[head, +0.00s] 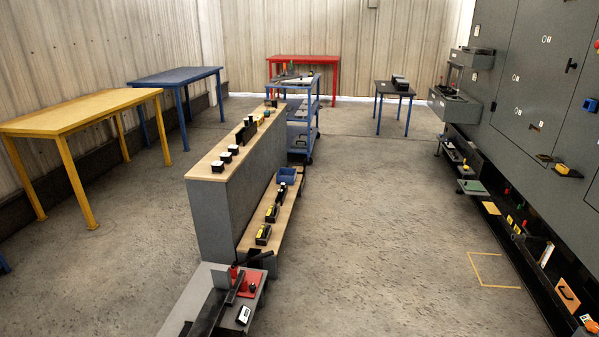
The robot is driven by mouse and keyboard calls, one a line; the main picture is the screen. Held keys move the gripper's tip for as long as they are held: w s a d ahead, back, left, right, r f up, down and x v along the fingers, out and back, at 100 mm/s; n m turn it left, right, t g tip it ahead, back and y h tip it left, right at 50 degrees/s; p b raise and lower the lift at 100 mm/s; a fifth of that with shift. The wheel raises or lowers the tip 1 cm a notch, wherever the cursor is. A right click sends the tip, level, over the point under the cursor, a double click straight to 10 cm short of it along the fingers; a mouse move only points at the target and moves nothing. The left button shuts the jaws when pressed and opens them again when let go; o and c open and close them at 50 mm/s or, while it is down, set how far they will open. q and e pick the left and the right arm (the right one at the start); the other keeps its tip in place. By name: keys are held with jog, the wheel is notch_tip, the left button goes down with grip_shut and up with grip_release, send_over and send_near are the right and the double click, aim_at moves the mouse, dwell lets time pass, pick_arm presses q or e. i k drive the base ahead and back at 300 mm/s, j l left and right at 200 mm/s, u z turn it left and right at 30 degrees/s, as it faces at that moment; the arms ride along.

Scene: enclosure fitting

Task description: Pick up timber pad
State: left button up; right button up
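I cannot pick out a timber pad with certainty. An orange-brown flat piece with a dark curved mark or handle (567,295) is at the lower right by the grey cabinet; I cannot tell if it is the timber pad. Small dark and yellow items stand on the wood-topped counter (203,168) and on its lower wooden shelf (285,218), too small to name. Neither of my grippers is in view.
A grey bench (211,275) with a red and black fixture is near front. Yellow (75,112), blue (175,76) and red (303,57) tables, a blue cart (314,98) and a dark table (395,87) stand beyond. The grey cabinet (540,85) lines the right. Floor between counter and cabinet is clear.

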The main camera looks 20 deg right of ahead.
aim_at(298, 168)
jog(key=i+l+z, duration=0.3)
jog(key=i, duration=0.2)
jog(key=i+l+z, duration=0.25)
jog(key=i, duration=0.7)
jog(key=i+z, duration=0.3)
jog(key=i, duration=2.9)
jog(key=i+u, duration=0.4)
jog(key=i+l+u, duration=0.75)
jog(key=i, duration=0.15)
jog(key=i+l+u, duration=0.35)
